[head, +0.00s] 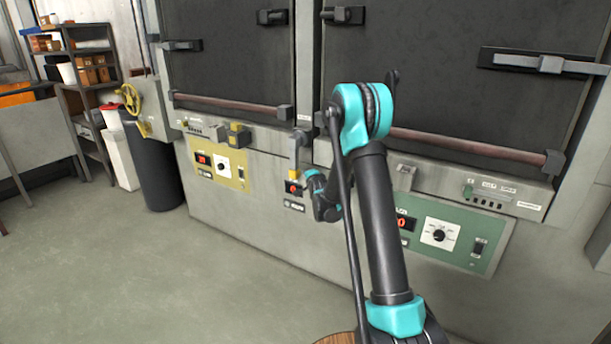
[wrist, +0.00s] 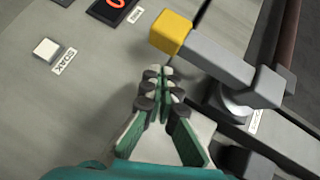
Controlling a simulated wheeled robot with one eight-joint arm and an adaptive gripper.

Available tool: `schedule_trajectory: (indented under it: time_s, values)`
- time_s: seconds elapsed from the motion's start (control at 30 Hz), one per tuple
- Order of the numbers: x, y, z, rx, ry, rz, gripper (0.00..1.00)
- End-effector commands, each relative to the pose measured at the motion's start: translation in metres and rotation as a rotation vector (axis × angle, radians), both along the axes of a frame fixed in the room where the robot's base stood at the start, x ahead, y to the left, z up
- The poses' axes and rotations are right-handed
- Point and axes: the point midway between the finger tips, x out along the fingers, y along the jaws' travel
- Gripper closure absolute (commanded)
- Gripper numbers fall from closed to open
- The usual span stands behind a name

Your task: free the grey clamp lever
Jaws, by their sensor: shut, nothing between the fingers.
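A grey clamp lever (head: 295,152) with a yellow end hangs on the front of the cabinet, between the two dark doors in the head view. In the wrist view the grey lever arm (wrist: 218,60) runs from its round pivot (wrist: 236,98) up and left to the yellow block end (wrist: 171,32). My gripper (wrist: 160,76) is shut and empty, just below the yellow end in the wrist picture. A gap shows between the fingertips and the lever, but its depth is unclear. In the head view I cannot make out the fingers by my wrist.
A small display panel (head: 293,188) with red digits sits below the lever. A yellow control panel (head: 222,163) is to the left, a green one (head: 452,240) to the right. Reddish door bars (head: 230,106) run above. The floor (head: 235,270) in front is clear.

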Motion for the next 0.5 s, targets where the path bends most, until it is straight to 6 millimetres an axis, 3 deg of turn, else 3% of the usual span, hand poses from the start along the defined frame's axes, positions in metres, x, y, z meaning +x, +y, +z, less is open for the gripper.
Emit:
schedule_trajectory:
  time_s: [0.5]
  values:
    - [-0.080,-0.015,0.000,-0.002,-0.001,-0.001,1.00]
